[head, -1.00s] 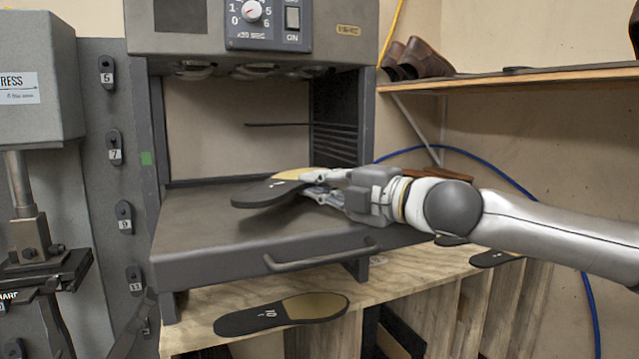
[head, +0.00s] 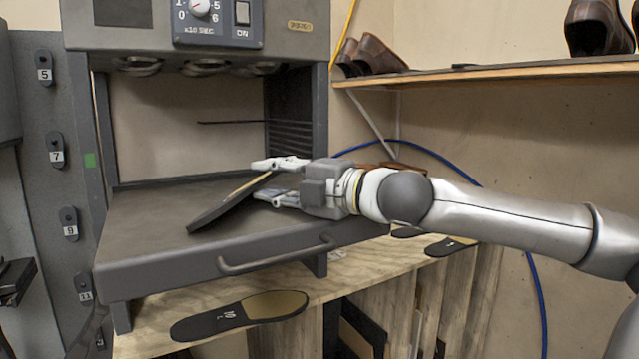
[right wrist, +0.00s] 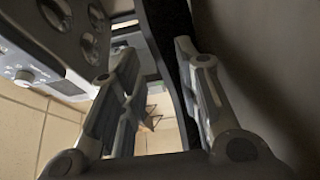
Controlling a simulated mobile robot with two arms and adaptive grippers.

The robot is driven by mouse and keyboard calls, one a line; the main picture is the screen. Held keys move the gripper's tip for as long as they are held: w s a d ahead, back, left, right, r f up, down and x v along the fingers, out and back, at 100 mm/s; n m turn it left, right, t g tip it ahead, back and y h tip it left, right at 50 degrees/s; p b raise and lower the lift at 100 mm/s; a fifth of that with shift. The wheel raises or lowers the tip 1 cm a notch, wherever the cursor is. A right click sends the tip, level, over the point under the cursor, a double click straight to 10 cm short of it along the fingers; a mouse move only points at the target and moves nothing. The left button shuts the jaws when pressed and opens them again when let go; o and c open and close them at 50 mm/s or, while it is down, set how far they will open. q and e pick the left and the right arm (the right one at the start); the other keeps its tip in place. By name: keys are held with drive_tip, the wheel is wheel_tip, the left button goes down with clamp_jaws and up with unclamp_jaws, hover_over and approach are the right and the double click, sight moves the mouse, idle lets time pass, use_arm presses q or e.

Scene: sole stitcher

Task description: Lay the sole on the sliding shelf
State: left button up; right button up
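The sole (head: 228,205), dark with a tan part, is on the sliding shelf (head: 150,250). It is tilted: its near left end meets the shelf and its far right end is raised at my right gripper (head: 272,180). That gripper is open, its fingers spread on either side of the raised end. In the right wrist view the sole (right wrist: 163,50) is a dark band close against the right finger, with a gap to the left finger; I cannot tell whether it touches. The shelf is pulled out of the grey machine. My left gripper is not in view.
Another sole (head: 240,315) lies on the wooden bench below the shelf, and one more (head: 450,246) lies further right. The shelf handle (head: 275,260) sticks out in front. A wall shelf (head: 480,75) with brown shoes is at upper right. The shelf's left side is clear.

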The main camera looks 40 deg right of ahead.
drive_tip(key=shift+s+d+f, duration=0.1)
drive_tip(key=shift+s+f, duration=0.05)
drive_tip(key=shift+s, duration=0.25)
drive_tip(key=v, duration=0.2)
drive_tip(key=b+v, duration=0.1)
drive_tip(key=v, duration=0.2)
drive_tip(key=shift+r+b, duration=0.25)
drive_tip(key=shift+b, duration=0.05)
drive_tip(key=shift+b+v, duration=0.3)
drive_tip(key=shift+v, duration=2.65)
drive_tip(key=shift+f, duration=0.1)
